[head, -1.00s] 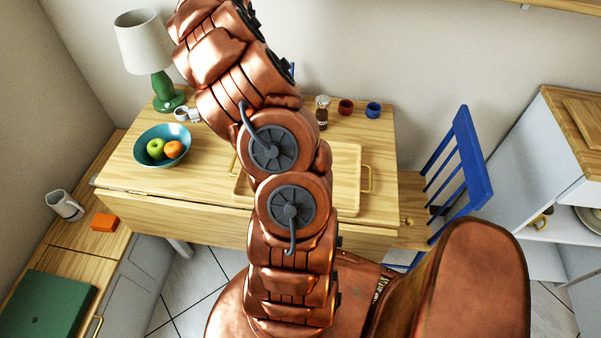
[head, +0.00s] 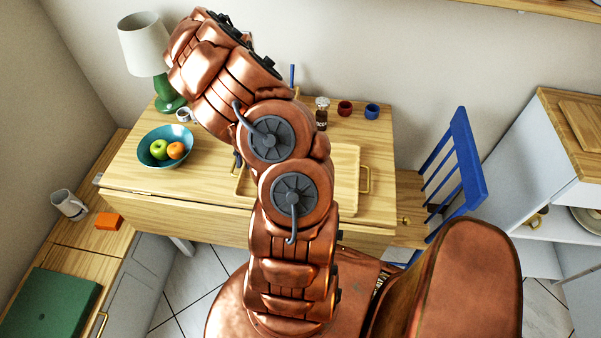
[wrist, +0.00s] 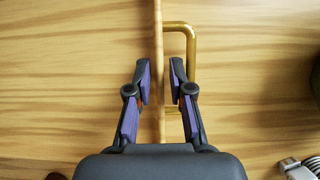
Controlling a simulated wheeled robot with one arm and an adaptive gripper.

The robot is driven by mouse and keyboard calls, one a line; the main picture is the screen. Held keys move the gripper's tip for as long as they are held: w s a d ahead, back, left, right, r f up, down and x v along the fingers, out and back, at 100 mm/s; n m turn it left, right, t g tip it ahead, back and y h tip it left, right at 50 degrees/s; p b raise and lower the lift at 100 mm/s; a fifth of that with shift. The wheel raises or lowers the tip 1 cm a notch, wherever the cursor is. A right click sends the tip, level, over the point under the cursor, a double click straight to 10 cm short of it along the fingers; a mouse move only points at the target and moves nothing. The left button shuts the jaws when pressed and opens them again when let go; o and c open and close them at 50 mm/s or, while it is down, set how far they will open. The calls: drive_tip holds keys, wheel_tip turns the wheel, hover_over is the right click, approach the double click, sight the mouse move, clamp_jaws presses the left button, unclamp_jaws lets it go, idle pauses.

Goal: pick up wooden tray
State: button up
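The wooden tray (head: 347,170) lies on the wooden table, partly hidden behind my arm in the head view. A brass handle (head: 365,179) shows at its right end. In the wrist view the tray's upright rim (wrist: 158,45) runs between the two fingers of my gripper (wrist: 160,80). The fingers are open, one on each side of the rim, with small gaps. The right finger lies between the rim and the bar of a brass handle (wrist: 191,55). In the head view only a small dark part of my gripper shows beside the arm, near the tray's left end.
A teal bowl with fruit (head: 152,154), a white mug (head: 184,115) and a green lamp (head: 170,95) stand left of the tray. A brown jar (head: 321,113), a red cup (head: 345,108) and a blue cup (head: 371,111) stand behind it. A blue chair (head: 455,170) is right of the table.

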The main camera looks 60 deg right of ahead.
clamp_jaws()
drive_tip(key=shift+r, duration=0.15)
idle(0.6)
